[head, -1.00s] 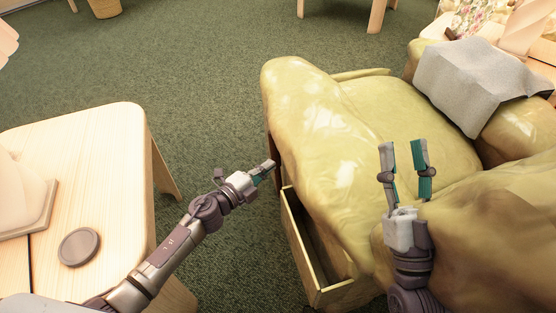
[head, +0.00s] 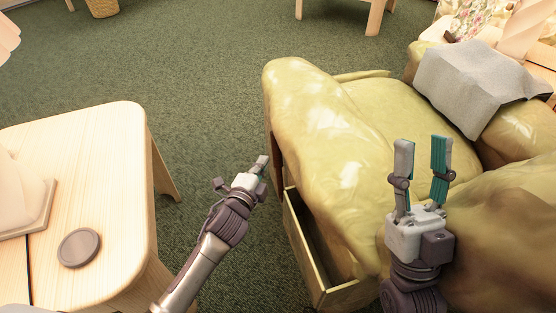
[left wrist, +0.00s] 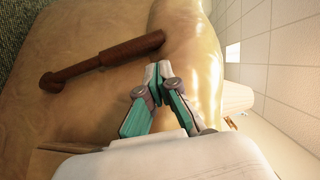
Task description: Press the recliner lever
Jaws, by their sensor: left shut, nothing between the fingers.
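The recliner (head: 320,130) is yellow-green and glossy, right of centre in the head view. Its lever (left wrist: 100,60) shows in the left wrist view as a reddish-brown bar with a knob at its left end, on the recliner's side. In the head view I cannot make the lever out clearly. My left gripper (head: 262,163) is shut and empty beside the recliner's near-left side. In the left wrist view its fingertips (left wrist: 158,70) appear just below the lever's right end; I cannot tell if they touch. My right gripper (head: 422,142) is open and empty over the recliner.
A light wooden table (head: 115,150) with a dark round disc (head: 79,248) stands at left. An open wooden drawer-like box (head: 340,292) juts from the recliner's lower side. A grey cloth (head: 470,85) lies on the recliner's far arm.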

